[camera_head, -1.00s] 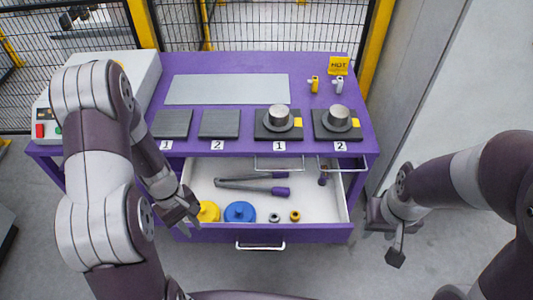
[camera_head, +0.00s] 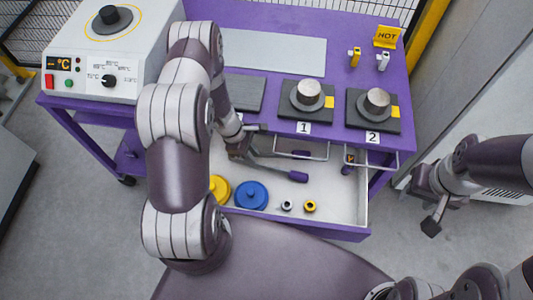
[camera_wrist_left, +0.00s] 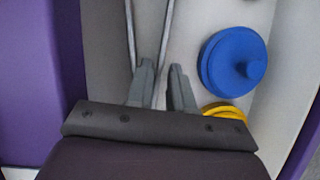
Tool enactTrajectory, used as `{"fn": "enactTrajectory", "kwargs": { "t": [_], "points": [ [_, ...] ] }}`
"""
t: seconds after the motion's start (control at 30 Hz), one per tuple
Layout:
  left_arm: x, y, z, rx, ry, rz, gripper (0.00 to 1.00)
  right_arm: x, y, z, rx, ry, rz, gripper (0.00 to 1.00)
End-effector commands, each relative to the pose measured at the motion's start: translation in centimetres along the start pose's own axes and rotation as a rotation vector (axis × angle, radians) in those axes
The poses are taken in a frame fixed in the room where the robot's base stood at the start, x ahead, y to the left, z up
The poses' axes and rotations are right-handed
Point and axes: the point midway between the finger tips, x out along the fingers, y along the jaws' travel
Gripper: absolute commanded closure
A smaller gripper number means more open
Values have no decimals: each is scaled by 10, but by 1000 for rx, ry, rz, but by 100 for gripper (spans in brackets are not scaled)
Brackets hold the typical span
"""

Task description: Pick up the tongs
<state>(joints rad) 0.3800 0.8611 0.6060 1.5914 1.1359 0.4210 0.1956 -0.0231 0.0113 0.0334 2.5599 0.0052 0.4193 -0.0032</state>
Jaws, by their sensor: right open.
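The tongs (camera_head: 270,170) lie in the white drawer, with two grey metal arms and purple handle ends. My left gripper (camera_head: 240,153) is at the left end of the tongs in the head view and hides that end. In the left wrist view, its two fingers (camera_wrist_left: 162,70) stand apart, with one metal arm of the tongs (camera_wrist_left: 168,20) running into the gap between them. The other metal arm passes left of the fingers. Whether they touch the tongs is unclear. My right gripper (camera_head: 425,205) is open and empty, right of the drawer.
The drawer (camera_head: 335,205) also holds a blue disc (camera_head: 251,196), a yellow disc (camera_head: 219,188) partly hidden by my left arm, and two small rings. Above, the purple table carries metal pieces (camera_head: 310,93) on dark pads and a control box (camera_head: 100,60). Drawer-side wire handles overhang the drawer.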

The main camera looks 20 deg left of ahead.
Motion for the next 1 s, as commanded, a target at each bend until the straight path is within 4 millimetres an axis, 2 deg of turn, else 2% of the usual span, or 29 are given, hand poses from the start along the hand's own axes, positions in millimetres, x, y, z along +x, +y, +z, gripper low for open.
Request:
{"fn": "enactTrajectory", "kwargs": {
  "t": [0.2, 0.3, 0.47, 0.53, 0.57, 0.87, 1.0],
  "points": [
    [39, 0, 1, 2, 0, -4, 79, -4, 0, 0, 0, 1, 0, 57],
    [45, 0, 0, 1, 0, -2, 79, -4, 0, 0, 0, 0, 0, 57],
    [45, 0, 0, 1, 0, -2, 79, -4, 0, 0, 0, 0, 0, 57],
    [45, 0, 0, 1, 0, -2, 95, -4, 0, 0, 0, 0, 0, 57],
    [45, 1, 0, 2, 0, -2, 100, -4, 0, 0, 0, 0, 0, 57],
    [44, 1, 1, 2, 0, -1, 100, -4, 0, 0, 0, 0, 0, 57],
    [38, 2, 3, 4, 0, 0, 100, -4, 0, 0, 0, 0, 0, 57]
  ]
}}
